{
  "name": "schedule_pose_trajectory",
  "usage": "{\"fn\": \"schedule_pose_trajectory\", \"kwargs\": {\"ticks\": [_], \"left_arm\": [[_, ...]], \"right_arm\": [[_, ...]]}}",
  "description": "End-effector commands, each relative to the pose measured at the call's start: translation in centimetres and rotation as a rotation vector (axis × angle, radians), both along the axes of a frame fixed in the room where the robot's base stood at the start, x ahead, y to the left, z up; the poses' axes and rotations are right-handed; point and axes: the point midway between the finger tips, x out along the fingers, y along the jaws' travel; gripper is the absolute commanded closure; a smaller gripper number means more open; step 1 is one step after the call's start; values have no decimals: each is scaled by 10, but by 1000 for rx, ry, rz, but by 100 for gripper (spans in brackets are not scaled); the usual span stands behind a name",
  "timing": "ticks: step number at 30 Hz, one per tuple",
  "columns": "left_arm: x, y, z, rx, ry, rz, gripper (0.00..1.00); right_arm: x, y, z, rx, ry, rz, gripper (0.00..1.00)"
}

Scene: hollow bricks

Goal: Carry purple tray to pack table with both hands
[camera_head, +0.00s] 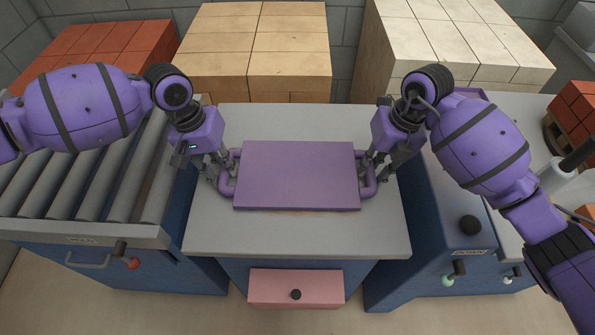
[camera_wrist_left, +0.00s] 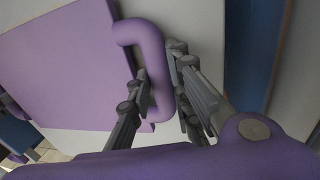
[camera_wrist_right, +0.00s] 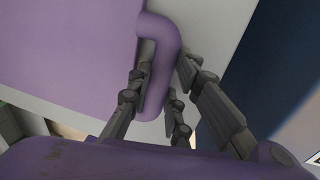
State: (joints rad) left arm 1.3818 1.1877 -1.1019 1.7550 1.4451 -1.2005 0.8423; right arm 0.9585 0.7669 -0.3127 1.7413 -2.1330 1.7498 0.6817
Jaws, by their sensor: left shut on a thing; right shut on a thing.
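The purple tray (camera_head: 297,175) is a flat rectangle with a loop handle at each end. It is over the middle of a grey-topped table (camera_head: 290,235); I cannot tell whether it touches the top. My left gripper (camera_head: 222,172) is shut on the tray's left handle, with its fingers on both sides of the bar in the left wrist view (camera_wrist_left: 158,85). My right gripper (camera_head: 374,172) is shut on the right handle, and the right wrist view (camera_wrist_right: 162,85) shows its fingers around that bar. The tray looks about level.
A roller conveyor (camera_head: 90,185) stands at left and a blue cabinet with a black knob (camera_head: 471,225) at right. Stacks of red (camera_head: 110,45), tan (camera_head: 255,50) and cream bricks (camera_head: 460,40) stand behind. A pink drawer (camera_head: 296,288) is below the front edge.

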Motion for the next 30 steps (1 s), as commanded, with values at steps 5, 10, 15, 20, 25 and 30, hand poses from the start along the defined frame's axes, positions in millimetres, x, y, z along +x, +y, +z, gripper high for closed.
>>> {"fn": "schedule_pose_trajectory", "kwargs": {"ticks": [5,10,15,20,25,30], "left_arm": [[1,-1,1,-2,-2,0,100],[2,-1,6,-2,-6,1,100],[5,-1,26,-2,-21,1,100],[11,-1,55,-3,-45,1,100],[16,-1,84,-2,-70,1,100],[17,-1,92,-2,-76,0,100]], "right_arm": [[1,1,1,2,-2,1,100],[2,1,7,2,-6,1,100],[5,1,26,3,-22,1,100],[11,1,55,2,-45,1,100],[16,1,84,3,-71,1,100],[17,1,93,3,-77,1,100]]}}
